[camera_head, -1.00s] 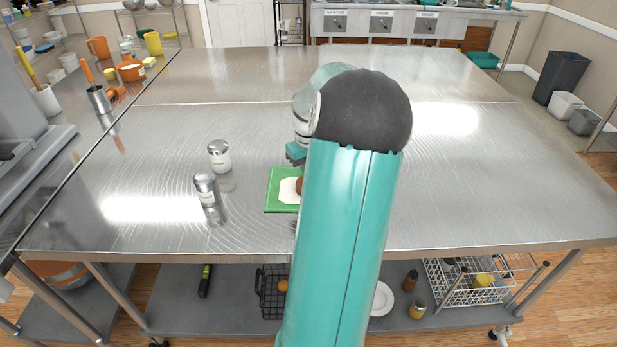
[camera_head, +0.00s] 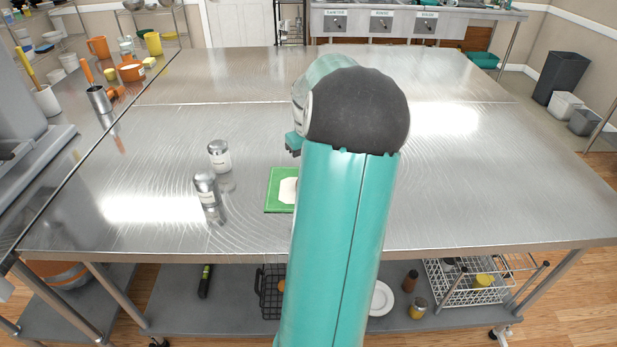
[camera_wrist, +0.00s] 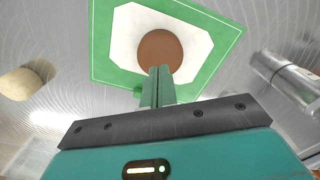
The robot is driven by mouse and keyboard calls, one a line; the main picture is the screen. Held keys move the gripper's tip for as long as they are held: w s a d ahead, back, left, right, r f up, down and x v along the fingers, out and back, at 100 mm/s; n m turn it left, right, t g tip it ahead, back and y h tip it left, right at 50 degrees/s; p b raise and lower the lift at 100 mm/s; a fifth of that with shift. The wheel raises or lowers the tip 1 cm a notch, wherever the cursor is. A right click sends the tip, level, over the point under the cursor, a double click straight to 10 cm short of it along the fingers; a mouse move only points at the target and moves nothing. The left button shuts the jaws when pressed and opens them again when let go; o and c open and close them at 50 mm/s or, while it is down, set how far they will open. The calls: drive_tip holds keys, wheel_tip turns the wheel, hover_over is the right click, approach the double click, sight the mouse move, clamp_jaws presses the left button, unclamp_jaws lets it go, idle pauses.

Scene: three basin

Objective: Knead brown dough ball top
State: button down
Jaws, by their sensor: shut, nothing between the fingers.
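The brown dough ball (camera_wrist: 160,50) shows in the wrist view as a round brown disc on a white eight-sided sheet (camera_wrist: 205,45), which lies on a green board (camera_wrist: 103,50). In the head view the board (camera_head: 275,200) and a bit of the sheet (camera_head: 288,190) show left of my arm; the ball is hidden behind the arm. My gripper (camera_wrist: 161,70) is shut and empty. Its fingertips overlap the near edge of the ball in the wrist view, but in the head view my gripper (camera_head: 293,152) is up above the board, so they look apart.
Two shakers (camera_head: 219,157) (camera_head: 206,190) stand left of the board. A beige rounded thing (camera_wrist: 22,82) lies on the board's other side in the wrist view. The steel table (camera_head: 480,180) is clear at right and behind.

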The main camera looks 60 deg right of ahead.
drive_tip(key=shift+f, duration=0.2)
drive_tip(key=shift+f, duration=1.6)
idle(0.5)
drive_tip(key=shift+r, duration=1.55)
drive_tip(key=shift+r, duration=0.1)
drive_tip(key=shift+r, duration=2.9)
